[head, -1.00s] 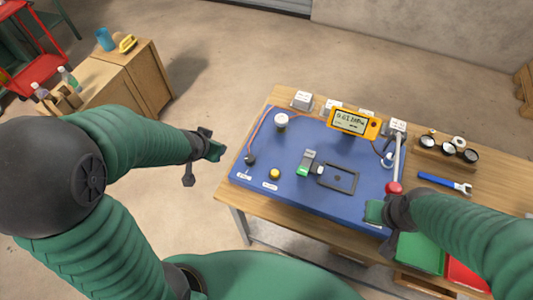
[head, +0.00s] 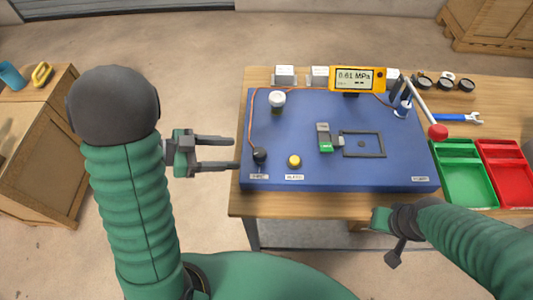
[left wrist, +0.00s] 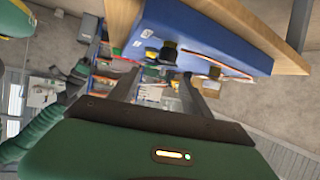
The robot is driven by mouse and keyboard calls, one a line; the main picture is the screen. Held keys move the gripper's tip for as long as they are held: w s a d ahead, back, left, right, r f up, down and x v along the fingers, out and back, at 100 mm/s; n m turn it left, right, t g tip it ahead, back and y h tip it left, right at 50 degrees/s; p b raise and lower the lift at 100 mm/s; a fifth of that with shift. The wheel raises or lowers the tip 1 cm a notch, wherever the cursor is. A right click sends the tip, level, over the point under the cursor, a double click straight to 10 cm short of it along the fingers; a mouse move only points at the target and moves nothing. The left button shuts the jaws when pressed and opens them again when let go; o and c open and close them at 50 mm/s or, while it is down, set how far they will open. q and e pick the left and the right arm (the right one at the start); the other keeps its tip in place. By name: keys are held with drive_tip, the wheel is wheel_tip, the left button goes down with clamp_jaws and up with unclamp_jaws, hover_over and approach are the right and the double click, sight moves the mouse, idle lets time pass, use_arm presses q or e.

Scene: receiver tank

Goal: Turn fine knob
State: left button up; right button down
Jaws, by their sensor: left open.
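A black knob (head: 260,155) stands at the front left corner of the blue panel (head: 330,110), behind a small white label too blurred to read surely. A yellow knob (head: 294,161) sits to its right. My left gripper (head: 237,153) is open and empty at the panel's left edge. Its two fingers point right, their tips just short of the black knob and apart from it in the picture. The left wrist view shows the black knob (left wrist: 168,53) beyond the fingers. My right gripper (head: 386,236) is in front of the table's front edge; its jaw opening is unclear.
A yellow gauge (head: 358,79) reads 0.61 MPa. A lever with a red ball (head: 438,132) leans over the panel's right side. A green tray (head: 462,178) and a red tray (head: 510,178) lie at right. A white-topped knob (head: 277,100) stands behind the black one.

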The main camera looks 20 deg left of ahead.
sight(258, 152)
use_arm(q)
drive_tip(key=w+d+f, duration=0.1)
drive_tip(key=w+f, duration=0.1)
drive_tip(key=w+d+f+b, duration=0.1)
drive_tip(key=w+d+f, duration=0.1)
drive_tip(key=shift+w+d+f, duration=0.15)
drive_tip(key=shift+d+f, duration=0.05)
drive_tip(key=shift+f, duration=0.05)
drive_tip(key=d, duration=0.1)
drive_tip(key=w+d, duration=0.1)
drive_tip(key=d, duration=0.2)
drive_tip(key=shift+w+d+f+b, duration=0.2)
drive_tip(key=shift+w+f+b, duration=0.05)
drive_tip(key=shift+b, duration=0.05)
drive_tip(key=shift+d, duration=0.1)
drive_tip(key=shift+a, duration=0.5)
drive_tip(key=shift+c, duration=1.2)
drive_tip(key=shift+a+f, duration=0.1)
drive_tip(key=shift+a, duration=0.3)
drive_tip(key=c, duration=0.5)
drive_tip(key=shift+c, duration=1.2)
drive_tip(key=shift+d, duration=0.35)
clamp_jaws()
use_arm(e)
drive_tip(key=shift+s+a+f, duration=0.1)
drive_tip(key=shift+a+f, duration=0.65)
drive_tip(key=shift+a, duration=0.2)
